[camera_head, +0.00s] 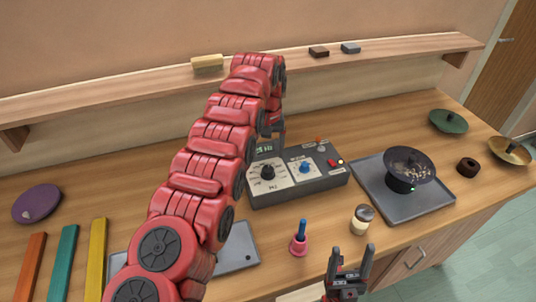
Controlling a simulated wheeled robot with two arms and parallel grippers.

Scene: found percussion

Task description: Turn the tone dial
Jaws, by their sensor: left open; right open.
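A dark grey control box (300,188) stands on the wooden bench near the middle. A black dial (267,172) sits on a pale panel at its left, and a blue dial (305,168) sits on another pale panel to the right. The labels are too small to read, so I cannot tell which is the tone dial. My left gripper (278,132) points down at the box's back edge, behind the dials. It is open and partly hidden by my red arm. My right gripper (351,262) is open and empty at the front, well apart from the box.
A grey tray (437,204) with a dark bowl (409,168) lies right of the box. A pink-and-blue handbell (300,240) and a small shaker (361,219) stand in front. Coloured bars (62,262) and a purple disc (38,203) lie left. A shelf (130,85) runs behind.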

